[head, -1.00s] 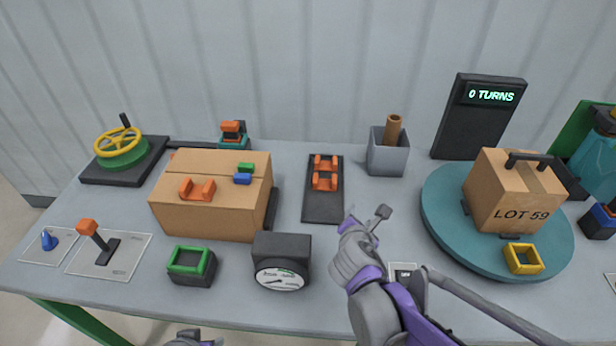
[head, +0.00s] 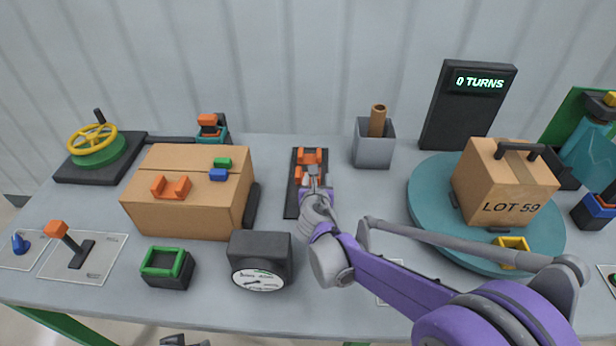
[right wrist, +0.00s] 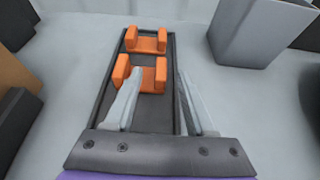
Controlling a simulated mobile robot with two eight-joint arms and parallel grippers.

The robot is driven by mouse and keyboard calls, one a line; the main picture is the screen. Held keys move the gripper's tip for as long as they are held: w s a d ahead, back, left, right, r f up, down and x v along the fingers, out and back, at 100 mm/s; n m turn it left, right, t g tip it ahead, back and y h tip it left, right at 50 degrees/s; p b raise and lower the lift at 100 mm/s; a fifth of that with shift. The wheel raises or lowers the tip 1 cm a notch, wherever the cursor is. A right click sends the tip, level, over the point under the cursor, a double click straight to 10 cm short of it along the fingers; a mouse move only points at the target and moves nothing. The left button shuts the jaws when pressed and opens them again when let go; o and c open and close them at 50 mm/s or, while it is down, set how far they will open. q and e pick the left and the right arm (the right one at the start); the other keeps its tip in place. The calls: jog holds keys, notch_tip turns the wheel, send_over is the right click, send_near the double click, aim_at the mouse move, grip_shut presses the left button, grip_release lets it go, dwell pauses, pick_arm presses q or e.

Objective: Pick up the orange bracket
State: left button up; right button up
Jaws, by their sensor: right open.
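Two orange brackets lie one behind the other in a dark tray (head: 291,205). The far bracket (head: 311,156) shows clearly; it also shows in the right wrist view (right wrist: 147,42). The near bracket (right wrist: 154,80) is partly hidden behind my right gripper in the head view. A third orange bracket (head: 171,187) sits on the cardboard box. My right gripper (head: 314,178) is open and empty over the tray. In the right wrist view its fingers (right wrist: 160,78) reach toward the near bracket, the left one overlapping it; contact cannot be told. Only a bit of my left gripper (head: 184,341) shows.
The cardboard box (head: 180,221) with green and blue blocks stands left of the tray. A black gauge (head: 261,260) is in front. A grey holder (head: 373,150) stands right of the tray, and a turntable (head: 425,215) carries the LOT 59 box. Bare table lies between.

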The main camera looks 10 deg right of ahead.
jog(key=x, duration=0.4)
jog(key=shift+s+f, duration=0.1)
grip_shut()
